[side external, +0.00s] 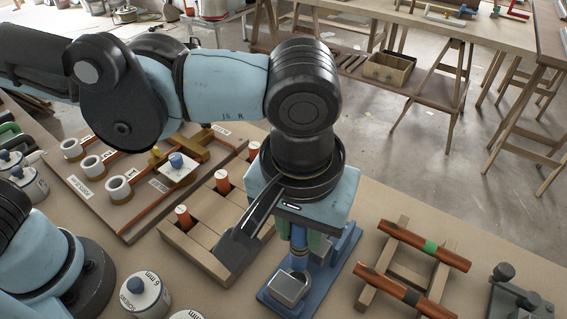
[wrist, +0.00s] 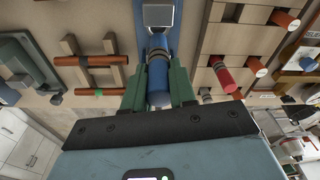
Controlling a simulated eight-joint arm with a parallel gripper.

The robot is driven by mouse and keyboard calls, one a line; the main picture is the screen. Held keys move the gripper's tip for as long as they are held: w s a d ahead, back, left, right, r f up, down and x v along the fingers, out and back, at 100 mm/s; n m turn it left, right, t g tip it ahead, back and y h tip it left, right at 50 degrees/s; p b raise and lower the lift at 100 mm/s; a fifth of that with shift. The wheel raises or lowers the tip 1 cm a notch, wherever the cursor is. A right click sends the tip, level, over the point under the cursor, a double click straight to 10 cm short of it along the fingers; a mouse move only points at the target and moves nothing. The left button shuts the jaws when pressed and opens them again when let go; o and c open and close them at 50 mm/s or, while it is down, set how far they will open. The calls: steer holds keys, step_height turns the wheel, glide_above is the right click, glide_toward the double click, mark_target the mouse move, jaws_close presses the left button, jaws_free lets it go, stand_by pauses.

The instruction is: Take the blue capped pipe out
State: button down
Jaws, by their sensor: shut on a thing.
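The blue capped pipe (side external: 298,238) is between the green fingers of my gripper (side external: 303,243), above a blue stand (side external: 342,255) with a silver block. In the wrist view the blue pipe (wrist: 158,75) lies between both green fingers of my gripper (wrist: 158,88), which are shut on it. Its far end, with a grey-brown band, points toward the silver block (wrist: 158,15) on the blue stand. Whether the pipe touches the block or stand I cannot tell.
A wooden rack (side external: 205,242) with several orange pipes stands left of the stand. A wooden frame (side external: 395,262) carrying two copper pipes is on the right, near a grey fixture (side external: 518,300). A board with white fittings (side external: 118,188) lies at the left. White jars (side external: 145,296) stand in front.

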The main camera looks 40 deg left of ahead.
stand_by(0.3)
steer(key=shift+r, duration=1.5)
steer(key=shift+a, duration=0.1)
